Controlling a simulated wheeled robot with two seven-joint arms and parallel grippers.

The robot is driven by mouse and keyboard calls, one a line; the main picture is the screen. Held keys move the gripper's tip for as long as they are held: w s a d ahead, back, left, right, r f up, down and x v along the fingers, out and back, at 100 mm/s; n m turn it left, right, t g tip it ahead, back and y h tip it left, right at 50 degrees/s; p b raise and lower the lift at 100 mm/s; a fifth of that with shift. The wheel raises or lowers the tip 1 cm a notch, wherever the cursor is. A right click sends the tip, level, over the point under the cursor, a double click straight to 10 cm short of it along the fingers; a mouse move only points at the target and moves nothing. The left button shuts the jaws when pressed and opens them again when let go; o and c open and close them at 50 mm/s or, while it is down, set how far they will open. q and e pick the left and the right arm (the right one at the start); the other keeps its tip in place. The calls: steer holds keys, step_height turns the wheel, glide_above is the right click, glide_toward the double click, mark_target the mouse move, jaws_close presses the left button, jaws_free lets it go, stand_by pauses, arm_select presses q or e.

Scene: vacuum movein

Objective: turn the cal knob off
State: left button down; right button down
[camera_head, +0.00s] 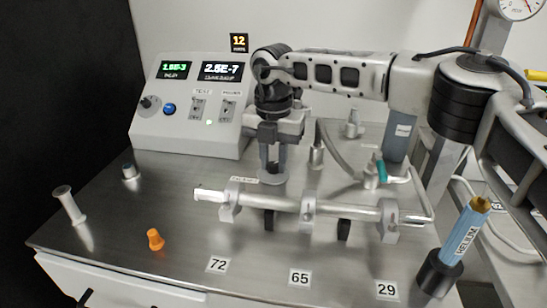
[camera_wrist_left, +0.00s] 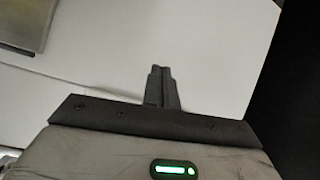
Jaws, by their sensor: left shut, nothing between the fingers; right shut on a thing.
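My right gripper (camera_head: 272,168) reaches down from the arm that comes in from the right. Its fingers are shut on a grey round knob (camera_head: 272,179) on the steel bench top, just behind the horizontal metal tube. A small label stands left of this knob, too small to read surely; I take the knob for the cal knob. The fingers hide part of it, and its turn position cannot be told. My left gripper (camera_wrist_left: 162,88) shows only in the left wrist view. Its fingers are shut and empty, in front of a plain white surface.
A control box (camera_head: 190,105) with two lit displays stands at the back left. The metal tube (camera_head: 310,207) runs across the bench on clamps. A helium cylinder (camera_head: 465,233) stands at the right. An orange cap (camera_head: 155,239) and a metal fitting (camera_head: 69,205) stand at the left front.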

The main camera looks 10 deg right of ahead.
mark_target(273, 164)
steer(key=n+p, duration=0.1)
steer(key=n, duration=0.3)
steer(key=shift+r+n, duration=0.1)
steer(key=shift+n, duration=0.3)
steer(key=n, duration=0.4)
steer(key=n+p, duration=0.1)
steer(key=n, duration=0.4)
steer(key=shift+w+n, duration=0.1)
steer(key=shift+n, duration=1.6)
steer(key=c, duration=1.2)
jaws_free()
step_height(273, 164, up, 16)
